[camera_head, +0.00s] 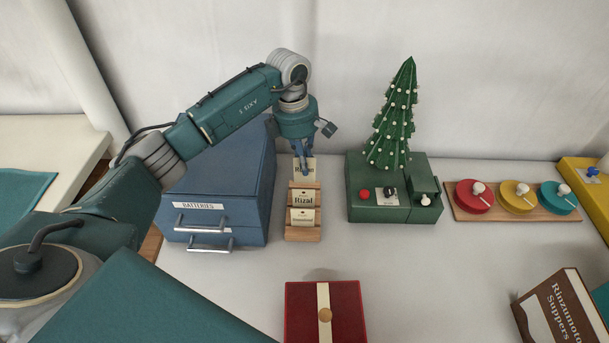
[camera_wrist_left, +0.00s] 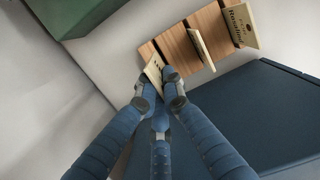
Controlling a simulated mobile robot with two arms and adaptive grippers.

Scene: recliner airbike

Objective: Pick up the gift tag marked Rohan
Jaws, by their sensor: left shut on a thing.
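My left gripper (camera_head: 303,172) reaches down from behind over a small wooden rack (camera_head: 303,236). It is shut on the rearmost cream tag (camera_head: 311,166), whose name is mostly hidden by the fingers; only a first letter like R shows. In the left wrist view my fingertips (camera_wrist_left: 160,88) close on this tag (camera_wrist_left: 152,72) at the rack's end (camera_wrist_left: 178,46). I cannot tell whether its lower edge is clear of the slot. A tag marked Rizal (camera_head: 303,199) stands in the middle, and another tag (camera_head: 303,216) stands in front. The front one reads like Rosalind in the left wrist view (camera_wrist_left: 240,24).
A blue drawer cabinet (camera_head: 245,190) labelled BATTERIES stands close left of the rack. A green box (camera_head: 378,210) with a Christmas tree (camera_head: 391,120) stands close right. A red box (camera_head: 300,310) lies in front. The white table between is clear.

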